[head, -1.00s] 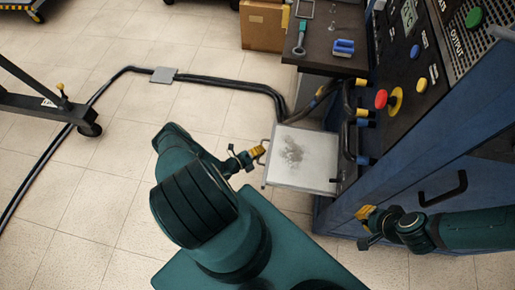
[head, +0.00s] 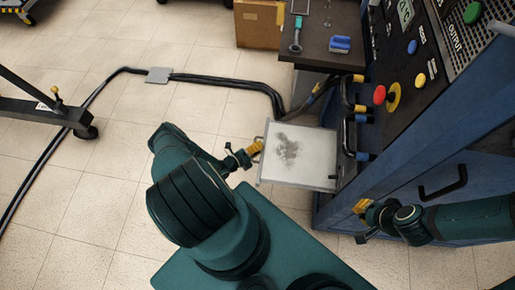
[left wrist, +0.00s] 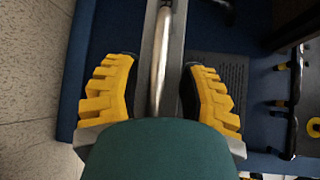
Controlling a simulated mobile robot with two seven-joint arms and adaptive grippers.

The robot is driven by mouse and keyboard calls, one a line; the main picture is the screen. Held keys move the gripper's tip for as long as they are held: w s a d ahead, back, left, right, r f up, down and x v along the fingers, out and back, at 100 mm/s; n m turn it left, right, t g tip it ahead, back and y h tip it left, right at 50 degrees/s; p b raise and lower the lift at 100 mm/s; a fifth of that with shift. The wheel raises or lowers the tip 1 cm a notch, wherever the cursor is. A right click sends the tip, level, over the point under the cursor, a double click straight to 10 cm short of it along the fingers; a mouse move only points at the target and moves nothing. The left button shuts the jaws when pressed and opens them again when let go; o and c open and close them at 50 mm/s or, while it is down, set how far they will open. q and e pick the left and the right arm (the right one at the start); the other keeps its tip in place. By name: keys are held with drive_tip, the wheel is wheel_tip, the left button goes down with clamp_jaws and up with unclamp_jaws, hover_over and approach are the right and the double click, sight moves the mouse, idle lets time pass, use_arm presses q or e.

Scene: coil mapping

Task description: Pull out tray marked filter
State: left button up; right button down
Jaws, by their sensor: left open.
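A flat, pale tray (head: 310,146) with a grey dirt smudge sticks out from the blue cabinet's left side in the head view. No "filter" marking is readable on it. A thin metal handle runs along its left outer edge. My left gripper (head: 256,148) is at that handle. In the left wrist view the open yellow fingers (left wrist: 158,85) stand on both sides of the metal handle bar (left wrist: 161,60), with gaps on each side. My right gripper (head: 362,207) is by the cabinet front, away from the tray; its finger opening is too small to judge.
The blue cabinet (head: 405,178) has a black handle (head: 443,184), knobs and hoses (head: 350,95). A dark bench (head: 325,48) with tools stands behind the tray. Cables (head: 225,79) cross the floor. A wheeled frame (head: 50,110) stands left.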

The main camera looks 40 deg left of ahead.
use_arm(q)
drive_tip(key=shift+s, duration=0.1)
drive_tip(key=v, duration=1.2)
idle(0.4)
